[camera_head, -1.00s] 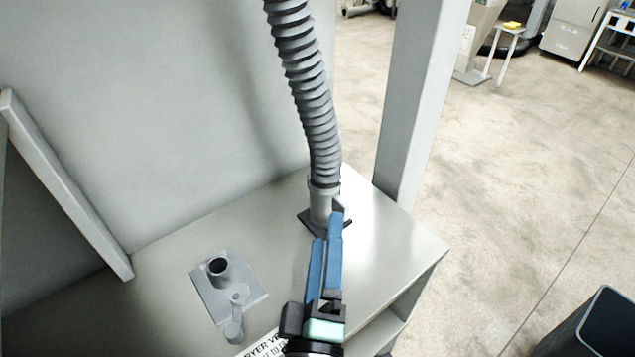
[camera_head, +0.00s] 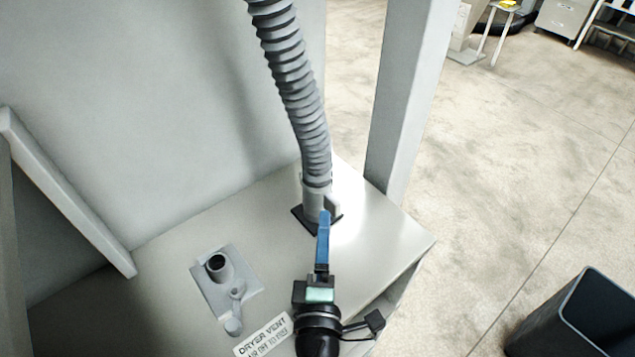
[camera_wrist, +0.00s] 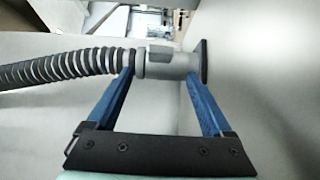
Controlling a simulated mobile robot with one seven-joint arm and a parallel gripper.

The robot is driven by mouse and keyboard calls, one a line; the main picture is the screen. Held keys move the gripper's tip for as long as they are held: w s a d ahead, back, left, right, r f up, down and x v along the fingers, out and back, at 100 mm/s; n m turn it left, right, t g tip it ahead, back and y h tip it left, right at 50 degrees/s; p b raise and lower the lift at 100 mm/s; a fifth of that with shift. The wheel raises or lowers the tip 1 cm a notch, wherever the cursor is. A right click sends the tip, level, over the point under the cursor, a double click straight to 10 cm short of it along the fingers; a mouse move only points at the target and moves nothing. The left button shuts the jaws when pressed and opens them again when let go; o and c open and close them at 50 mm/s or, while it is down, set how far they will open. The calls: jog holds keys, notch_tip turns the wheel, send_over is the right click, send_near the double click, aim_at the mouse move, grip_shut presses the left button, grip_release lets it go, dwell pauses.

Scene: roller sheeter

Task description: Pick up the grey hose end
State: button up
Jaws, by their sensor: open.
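The grey hose end (camera_head: 315,196) is a smooth cuff with a small raised tab, below the ribbed grey hose (camera_head: 297,100). It stands upright on a dark square base plate (camera_head: 336,216) on the shelf. My gripper (camera_head: 323,214) reaches the cuff from the front, its blue fingers overlapping in this view. In the wrist view my gripper (camera_wrist: 158,78) is open, and the hose end (camera_wrist: 172,66) lies across the far end of the gap between the fingers. Whether either finger touches the cuff I cannot tell.
A grey plate with a short open pipe stub (camera_head: 217,264) and a cap stands left on the shelf (camera_head: 170,250). A "DRYER VENT" label (camera_head: 264,337) lies in front. A grey post (camera_head: 400,100) rises behind right; a dark bin (camera_head: 575,320) stands on the floor.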

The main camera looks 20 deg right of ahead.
aim_at(330, 207)
jog(key=x, duration=0.2)
jog(key=p+x, duration=0.1)
jog(key=x, duration=0.2)
jog(key=shift+s+d, duration=0.1)
jog(key=shift+d, duration=0.35)
grip_shut()
jog(key=shift+r, duration=0.2)
